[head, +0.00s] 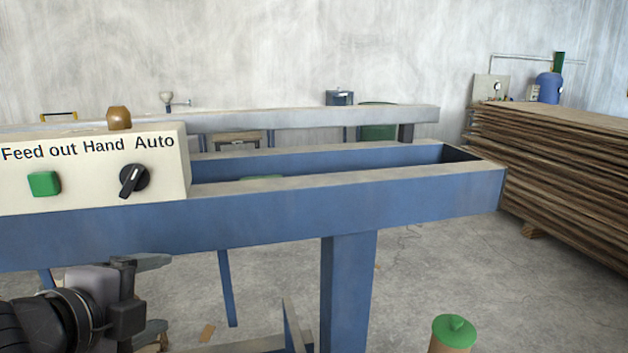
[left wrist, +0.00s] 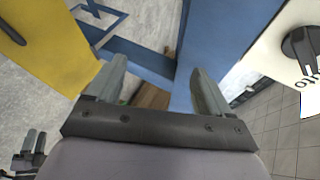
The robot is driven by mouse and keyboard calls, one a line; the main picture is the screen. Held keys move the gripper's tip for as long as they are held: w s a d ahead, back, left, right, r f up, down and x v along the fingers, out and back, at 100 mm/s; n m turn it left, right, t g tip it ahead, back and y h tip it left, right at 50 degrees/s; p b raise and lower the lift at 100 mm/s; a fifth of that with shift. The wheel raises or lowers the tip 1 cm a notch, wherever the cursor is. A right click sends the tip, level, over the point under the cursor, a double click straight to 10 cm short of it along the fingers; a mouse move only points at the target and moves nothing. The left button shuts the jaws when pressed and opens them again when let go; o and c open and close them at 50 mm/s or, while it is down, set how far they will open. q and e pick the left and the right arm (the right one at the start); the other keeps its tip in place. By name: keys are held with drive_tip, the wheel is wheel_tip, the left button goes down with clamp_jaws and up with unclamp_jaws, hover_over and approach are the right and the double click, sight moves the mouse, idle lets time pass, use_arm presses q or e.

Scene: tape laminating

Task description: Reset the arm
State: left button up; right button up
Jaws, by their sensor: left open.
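My left gripper (head: 148,264) is at the lower left of the head view, below the blue beam and the control box. In the left wrist view its two fingers (left wrist: 160,85) are spread apart with nothing between them. The cream control box (head: 90,165) carries a green button (head: 44,183) and a black rotary switch (head: 133,180) under the words "Feed out Hand Auto". The switch also shows at the right of the left wrist view (left wrist: 301,45), apart from the fingers. My right gripper is not in the head view.
The blue machine frame (head: 430,200) runs across the head view on a blue leg (head: 347,290). A stack of brown boards (head: 560,165) stands at the right. A green-topped post (head: 455,332) stands at the bottom. A yellow panel (left wrist: 45,45) is at the wrist view's upper left.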

use_arm(q)
drive_tip(key=s+f+n+g, duration=0.25)
drive_tip(key=f+n, duration=0.25)
drive_tip(key=f, duration=0.3)
drive_tip(key=s+f+n+g, duration=0.1)
drive_tip(key=s+f+n, duration=0.3)
drive_tip(key=f, duration=0.4)
drive_tip(key=s+a+f+n+g+y, duration=0.2)
drive_tip(key=s+f+n+g, duration=0.3)
drive_tip(key=s+f+n, duration=0.65)
drive_tip(key=w+d+f+m+t+h, duration=0.1)
drive_tip(key=f+t, duration=0.2)
drive_tip(key=f, duration=0.2)
drive_tip(key=w+d+f+m+t, duration=0.1)
drive_tip(key=w+f+m+t, duration=0.1)
drive_tip(key=f, duration=0.3)
drive_tip(key=shift+w+d+f+t+h, duration=0.25)
drive_tip(key=shift+t+h, duration=0.15)
drive_tip(key=shift+t, duration=0.35)
drive_tip(key=shift+r, duration=0.1)
